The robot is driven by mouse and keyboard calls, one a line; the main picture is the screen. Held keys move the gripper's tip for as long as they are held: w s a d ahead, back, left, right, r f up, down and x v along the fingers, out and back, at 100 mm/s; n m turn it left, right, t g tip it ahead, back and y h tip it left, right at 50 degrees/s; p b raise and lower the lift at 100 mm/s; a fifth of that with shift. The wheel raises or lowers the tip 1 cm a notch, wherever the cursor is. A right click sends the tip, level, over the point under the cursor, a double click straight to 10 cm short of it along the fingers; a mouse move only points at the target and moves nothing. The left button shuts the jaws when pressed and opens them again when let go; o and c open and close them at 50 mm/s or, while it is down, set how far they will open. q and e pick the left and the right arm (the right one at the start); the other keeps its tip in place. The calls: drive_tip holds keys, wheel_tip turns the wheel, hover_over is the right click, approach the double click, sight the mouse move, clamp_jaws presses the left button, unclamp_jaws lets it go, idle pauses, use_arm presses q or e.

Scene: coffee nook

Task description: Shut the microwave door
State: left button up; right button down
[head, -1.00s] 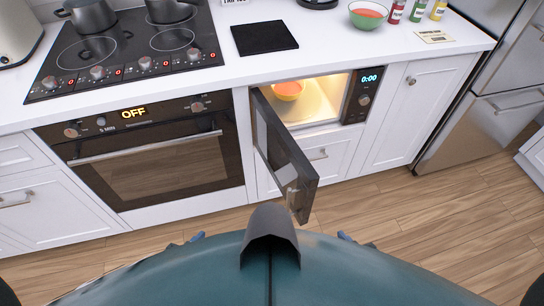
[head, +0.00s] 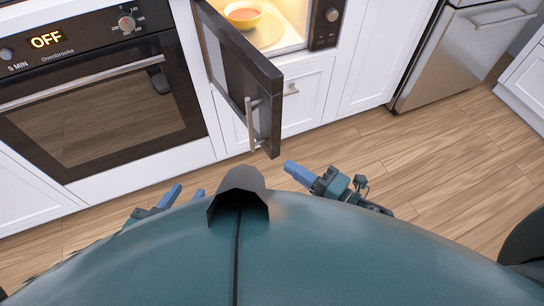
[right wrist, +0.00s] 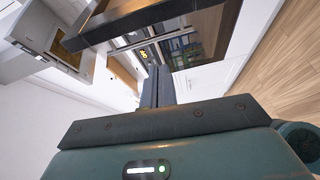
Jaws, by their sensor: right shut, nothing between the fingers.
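The microwave (head: 325,25) is lit inside, and its dark door (head: 232,65) stands wide open, swung out toward me from its left side. The door's bar handle (head: 251,125) is near its free end. My right gripper (head: 290,168) is shut and empty, just right of and below the door's free end in the head view, apart from it there. Its closed fingers (right wrist: 157,85) also show in the right wrist view, pointing toward dark panels. My left gripper (head: 184,194) is low at the left, below the oven, with its blue fingers apart.
A yellow bowl (head: 243,15) with orange contents stands in the microwave. The oven (head: 100,90) is shut, left of the door. White cabinet fronts (head: 375,60) and a steel fridge (head: 450,60) stand to the right. The wooden floor (head: 430,160) there is clear.

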sight(273, 142)
drive_tip(key=w+a+n, duration=0.1)
drive_tip(key=w+a, duration=0.6)
drive_tip(key=a, duration=0.1)
drive_tip(key=shift+g, duration=0.3)
drive_tip(key=shift+w+d+f, duration=0.1)
drive_tip(key=shift+w+d, duration=0.15)
drive_tip(key=shift+d, duration=0.4)
drive_tip(key=shift+w+d+f, duration=0.15)
drive_tip(key=shift+w+d, duration=0.05)
drive_tip(key=shift+d, duration=0.45)
drive_tip(key=shift+w+d+f, duration=0.1)
drive_tip(key=shift+w+d, duration=0.15)
drive_tip(key=shift+d, duration=0.4)
